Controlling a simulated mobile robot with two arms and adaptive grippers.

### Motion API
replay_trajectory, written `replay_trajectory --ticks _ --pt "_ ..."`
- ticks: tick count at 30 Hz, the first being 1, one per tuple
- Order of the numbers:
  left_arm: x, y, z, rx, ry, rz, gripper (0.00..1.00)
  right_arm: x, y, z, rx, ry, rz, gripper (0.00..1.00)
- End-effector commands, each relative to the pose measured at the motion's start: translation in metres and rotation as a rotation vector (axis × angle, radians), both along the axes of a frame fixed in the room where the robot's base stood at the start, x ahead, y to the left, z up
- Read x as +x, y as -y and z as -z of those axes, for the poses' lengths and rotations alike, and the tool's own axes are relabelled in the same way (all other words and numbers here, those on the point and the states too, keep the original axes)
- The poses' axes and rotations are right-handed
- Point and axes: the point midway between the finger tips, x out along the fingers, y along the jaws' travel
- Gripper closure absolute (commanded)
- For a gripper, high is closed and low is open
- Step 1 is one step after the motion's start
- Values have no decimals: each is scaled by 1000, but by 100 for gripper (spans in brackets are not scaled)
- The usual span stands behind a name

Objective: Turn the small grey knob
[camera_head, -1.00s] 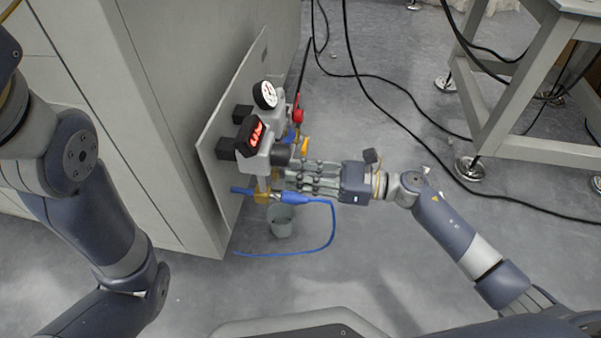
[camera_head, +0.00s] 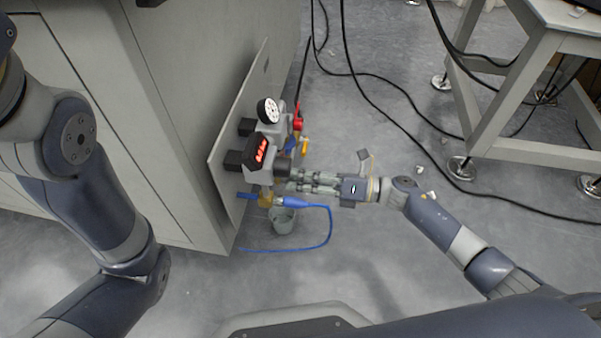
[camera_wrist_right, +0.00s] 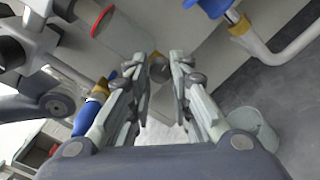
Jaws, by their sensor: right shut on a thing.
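The small grey knob (camera_head: 281,170) is a dark round stub on the right side of the grey regulator body, under the red-lit display (camera_head: 262,152). My right gripper (camera_head: 288,180) reaches it from the right, with its fingers pointing left. In the right wrist view the fingertips (camera_wrist_right: 163,66) are close together around a small round end, the knob (camera_wrist_right: 160,71), mostly hidden by the fingers. The gripper is shut on it. My left arm shows at the left, but its gripper is outside the picture.
A round white gauge (camera_head: 268,110) and a red handle (camera_head: 298,123) sit above. A blue hose (camera_head: 329,225) loops below, near a grey bucket (camera_head: 284,221). The panel (camera_head: 222,160) and cabinet stand left. Black cables (camera_head: 400,90) cross the floor.

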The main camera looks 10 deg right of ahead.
Motion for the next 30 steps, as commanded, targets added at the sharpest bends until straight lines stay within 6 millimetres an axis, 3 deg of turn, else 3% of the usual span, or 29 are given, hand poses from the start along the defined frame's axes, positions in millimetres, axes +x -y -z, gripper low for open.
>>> replay_trajectory --ticks 10,26,27,30 --pt "0 0 -12 -1 1 1 60 1 0 -1 44 -135 2 100" --pt "-1 -1 -13 -2 1 2 60 1 1 0 52 -160 4 100" --pt "-1 0 -13 -2 1 2 60 1 1 0 52 -160 4 78" --pt "-1 0 -13 -2 1 2 60 1 1 0 52 -160 3 59"
